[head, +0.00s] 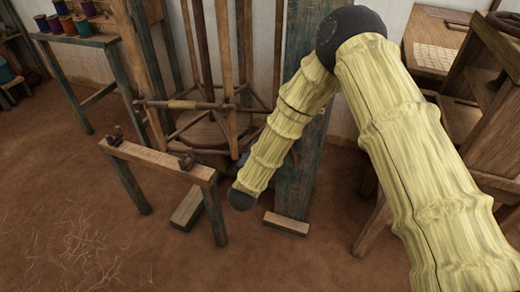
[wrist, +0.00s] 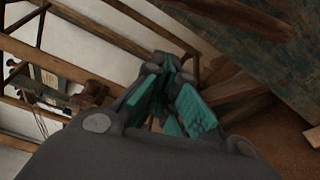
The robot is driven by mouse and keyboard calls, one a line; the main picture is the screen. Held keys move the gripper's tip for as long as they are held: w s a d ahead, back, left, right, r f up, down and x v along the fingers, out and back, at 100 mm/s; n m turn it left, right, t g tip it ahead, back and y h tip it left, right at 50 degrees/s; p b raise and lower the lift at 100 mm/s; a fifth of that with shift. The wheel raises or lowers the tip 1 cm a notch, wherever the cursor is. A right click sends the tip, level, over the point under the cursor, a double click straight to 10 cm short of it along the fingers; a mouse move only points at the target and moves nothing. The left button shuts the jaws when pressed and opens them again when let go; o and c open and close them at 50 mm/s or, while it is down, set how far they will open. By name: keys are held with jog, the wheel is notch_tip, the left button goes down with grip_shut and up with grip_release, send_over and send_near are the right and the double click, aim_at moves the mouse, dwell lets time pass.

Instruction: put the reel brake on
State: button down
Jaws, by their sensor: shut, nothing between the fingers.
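The wooden reel (head: 208,128) stands in the middle of the head view, with upright posts and spoked bars around a round base. I cannot make out its brake clearly in either view. My arm in its yellow sleeve reaches down in front of the reel's right side. In the head view my gripper is hidden or too small to tell. In the wrist view my gripper (wrist: 168,78) has its teal-padded fingers closed together and empty. Wooden bars lie beyond it on the left, and I cannot tell whether it touches any.
A low bench (head: 160,158) with two dark brackets stands front left of the reel. A blue-painted post (head: 302,180) rises at the reel's right. A wooden frame (head: 488,130) stands far right. A table with thread spools (head: 68,26) is back left.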

jog(key=w+d, duration=0.4)
jog(key=shift+w+d+r+b, duration=0.2)
jog(key=shift+r+b, duration=0.15)
jog(key=shift+b, duration=0.1)
dwell(0.3)
jog(key=shift+d+r+p, duration=0.15)
jog(key=shift+p, duration=0.15)
